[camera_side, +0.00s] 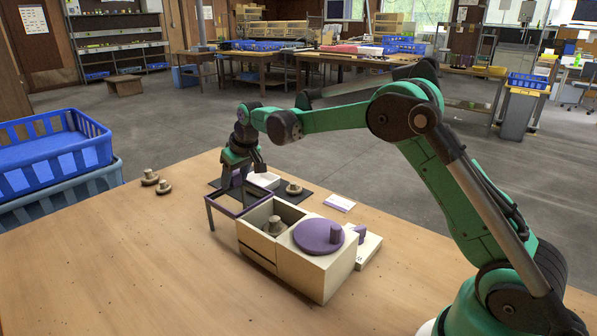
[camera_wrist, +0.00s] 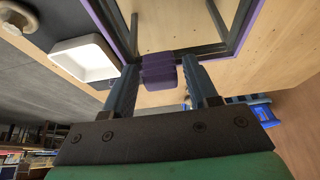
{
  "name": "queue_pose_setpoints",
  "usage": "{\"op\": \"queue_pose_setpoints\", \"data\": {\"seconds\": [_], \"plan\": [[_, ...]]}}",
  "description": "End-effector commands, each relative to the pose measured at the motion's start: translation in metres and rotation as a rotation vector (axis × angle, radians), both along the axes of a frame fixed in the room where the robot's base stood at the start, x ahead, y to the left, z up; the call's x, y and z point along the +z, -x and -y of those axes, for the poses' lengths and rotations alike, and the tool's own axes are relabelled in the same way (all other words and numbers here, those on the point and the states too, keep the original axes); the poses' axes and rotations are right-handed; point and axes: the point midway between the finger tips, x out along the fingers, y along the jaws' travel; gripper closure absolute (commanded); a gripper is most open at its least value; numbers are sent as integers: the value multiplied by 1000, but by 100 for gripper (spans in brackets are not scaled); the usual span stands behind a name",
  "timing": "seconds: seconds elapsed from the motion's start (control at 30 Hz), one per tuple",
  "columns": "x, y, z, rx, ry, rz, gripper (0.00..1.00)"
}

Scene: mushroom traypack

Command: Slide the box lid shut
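The cream box (camera_side: 262,253) stands on the table with its left compartment open. A brown mushroom-shaped piece (camera_side: 274,226) is inside that compartment. The box lid, a purple-edged frame (camera_side: 209,213) with a see-through middle, sticks out to the left of the box, clear of most of the opening. My gripper (camera_side: 240,176) is low over the lid's far edge. In the wrist view, my gripper's two fingers (camera_wrist: 159,74) stand on either side of the lid's purple handle (camera_wrist: 158,70). I cannot tell whether they press on it.
A purple disc with a knob (camera_side: 316,237) sits on the box's right part. A white tray (camera_wrist: 84,60) lies beside the lid. Mushroom pieces stand on the dark mat (camera_side: 294,188) and at the table's left (camera_side: 150,178). A white card (camera_side: 339,203) lies behind the box. The front table is clear.

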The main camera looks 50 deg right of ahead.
Motion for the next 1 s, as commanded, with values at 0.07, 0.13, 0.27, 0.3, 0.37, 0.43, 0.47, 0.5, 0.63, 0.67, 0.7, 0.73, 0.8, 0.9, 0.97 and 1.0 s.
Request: {"op": "queue_pose_setpoints", "data": {"seconds": [0.07, 0.13, 0.27, 0.3, 0.37, 0.43, 0.47, 0.5, 0.63, 0.67, 0.7, 0.73, 0.8, 0.9, 0.97, 1.0], "plan": [[-5, -1, 0, 1, 2, 3, 77], [-5, 0, 0, 1, 2, 3, 77], [-5, 9, 0, 2, 1, -1, 77], [-5, 12, 0, 2, 1, -3, 77], [-5, 17, 0, 2, 1, -5, 77], [-5, 23, 0, 2, 1, -5, 77], [-5, 25, 0, 2, 1, -5, 77], [-5, 28, 0, 2, 1, -5, 77], [-5, 38, 0, 3, 1, -6, 77], [-5, 40, 0, 2, 2, -6, 77], [-5, 44, 0, 2, 2, -6, 77], [-5, 46, 0, 2, 2, -6, 77], [-5, 52, 0, 2, 2, -6, 77], [-5, 59, 0, 1, 2, -6, 77], [-5, 64, 0, 1, 3, -6, 77], [-5, 67, 0, 1, 3, -6, 77]]}}
